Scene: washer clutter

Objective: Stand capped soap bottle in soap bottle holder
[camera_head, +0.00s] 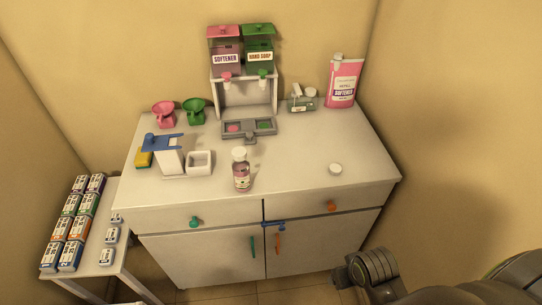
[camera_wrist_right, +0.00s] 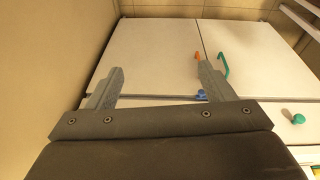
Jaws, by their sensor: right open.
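A small bottle (camera_head: 241,175) with a pinkish body, a label and a pale top stands upright near the counter's front edge. I cannot tell whether the pale top is a fitted cap. A loose round white cap-like piece (camera_head: 335,169) lies on the right of the counter. A white square open cup (camera_head: 199,162), possibly the bottle holder, stands left of the bottle, apart from it and apparently empty. My right gripper (camera_wrist_right: 160,68) is open and empty, in front of the cabinet doors and away from the bottle. My left gripper is not in view.
A dispenser stand (camera_head: 245,95) with pink and green tanks stands at the back. A side table (camera_head: 121,246) holds several boxes.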

